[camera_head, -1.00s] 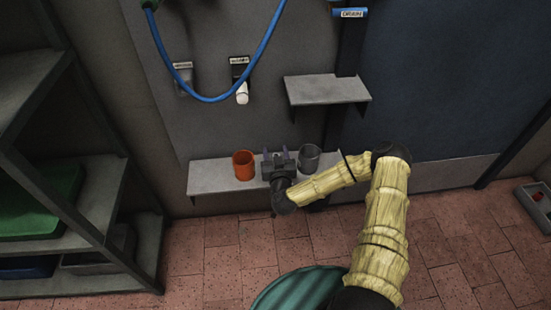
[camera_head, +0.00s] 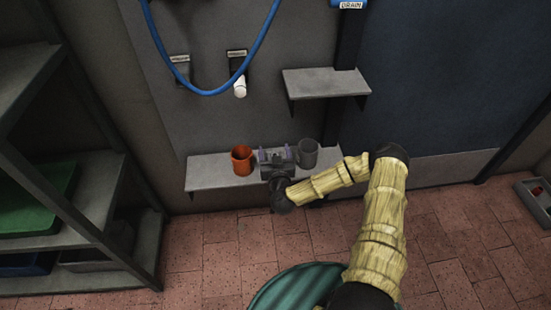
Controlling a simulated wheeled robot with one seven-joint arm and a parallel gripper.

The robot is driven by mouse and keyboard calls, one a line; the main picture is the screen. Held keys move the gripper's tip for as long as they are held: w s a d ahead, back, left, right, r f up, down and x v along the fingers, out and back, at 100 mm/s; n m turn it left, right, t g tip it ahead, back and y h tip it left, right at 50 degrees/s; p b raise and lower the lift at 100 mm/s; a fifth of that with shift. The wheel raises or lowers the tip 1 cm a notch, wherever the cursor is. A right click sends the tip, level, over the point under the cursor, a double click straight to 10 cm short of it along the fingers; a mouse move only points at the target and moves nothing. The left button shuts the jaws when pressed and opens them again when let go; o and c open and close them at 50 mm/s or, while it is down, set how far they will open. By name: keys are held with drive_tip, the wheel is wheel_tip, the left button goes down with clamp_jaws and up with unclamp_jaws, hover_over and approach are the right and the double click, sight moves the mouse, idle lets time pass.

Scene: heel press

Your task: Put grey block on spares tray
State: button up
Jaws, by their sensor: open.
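My gripper (camera_head: 275,156) is open at the lower wall shelf (camera_head: 208,178), its two fingers pointing toward the wall. It is between an orange cup (camera_head: 242,161) on its left and a dark grey cup (camera_head: 307,154) on its right. I cannot make out a grey block for sure; the gripper body hides part of the shelf, and whether anything lies between the fingers is unclear. No tray is labelled as the spares tray. A green tray (camera_head: 38,205) sits on the rack at left, and a grey tray (camera_head: 535,205) is on the floor at far right.
A second, bare wall shelf (camera_head: 325,83) is higher up to the right. A blue hose (camera_head: 210,94) hangs in front of the wall above. The dark rack (camera_head: 100,190) fills the left side. The brick floor (camera_head: 225,250) in front is largely clear.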

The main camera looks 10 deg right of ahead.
drive_tip(key=s+p, duration=0.3)
drive_tip(key=s, duration=0.9)
drive_tip(key=shift+a+r, duration=0.2)
drive_tip(key=shift+r, duration=0.15)
drive_tip(key=a+r+n+g+y, duration=0.3)
drive_tip(key=a+n+g+y, duration=0.1)
drive_tip(key=n+g+y, duration=0.25)
drive_tip(key=s+d+r+m+g+h, duration=0.3)
drive_tip(key=s+d+r+g, duration=0.1)
drive_tip(key=s+r, duration=0.4)
drive_tip(key=s+d+r+m+g+h, duration=0.3)
drive_tip(key=s+d+r+g, duration=0.1)
drive_tip(key=s+r, duration=0.4)
drive_tip(key=shift+d+r, duration=0.25)
drive_tip(key=shift+r, duration=0.7)
